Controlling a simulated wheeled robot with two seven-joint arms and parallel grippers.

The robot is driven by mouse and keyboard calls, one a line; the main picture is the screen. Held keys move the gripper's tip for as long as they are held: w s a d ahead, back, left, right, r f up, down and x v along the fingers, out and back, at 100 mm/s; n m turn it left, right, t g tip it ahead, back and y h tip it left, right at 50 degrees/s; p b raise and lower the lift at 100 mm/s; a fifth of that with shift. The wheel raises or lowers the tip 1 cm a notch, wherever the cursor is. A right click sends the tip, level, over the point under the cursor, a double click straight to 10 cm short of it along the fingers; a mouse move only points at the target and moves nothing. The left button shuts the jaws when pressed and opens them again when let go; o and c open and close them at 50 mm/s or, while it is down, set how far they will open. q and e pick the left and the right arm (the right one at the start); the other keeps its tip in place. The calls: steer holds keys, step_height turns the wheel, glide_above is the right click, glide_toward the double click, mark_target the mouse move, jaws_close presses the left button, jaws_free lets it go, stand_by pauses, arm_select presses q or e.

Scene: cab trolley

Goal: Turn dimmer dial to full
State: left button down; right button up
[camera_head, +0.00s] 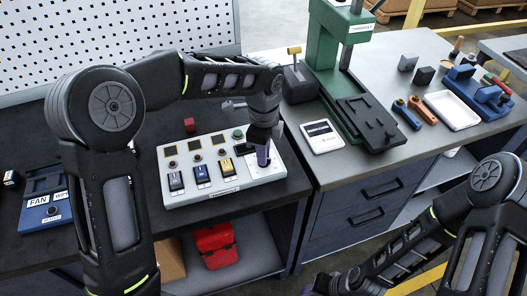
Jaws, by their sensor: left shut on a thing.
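A white control panel (205,193) lies on the dark bench, with several switches in a row and a label on its front edge. My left gripper (263,158) points down onto the right end of this panel. It is shut on the dimmer dial, which is mostly hidden behind the fingers. How far the dial is turned cannot be seen. My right gripper (318,286) is at the bottom edge, partly cut off and away from the panel, and its jaws are not clear.
A blue unit (45,208) labelled FAN is at the left. A green press (340,60) stands behind right, with a white tablet-like device (321,136) before it. A white tray (452,110) and tools lie farther right. A red box (215,245) is on the shelf below.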

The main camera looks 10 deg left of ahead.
arm_select(q)
steer(key=shift+r+m, duration=0.1)
steer(key=shift+m, duration=0.7)
steer(key=c, duration=1.5)
jaws_free()
step_height(320, 180, up, 8)
steer(key=shift+f+b, duration=0.15)
steer(key=shift+b, duration=0.25)
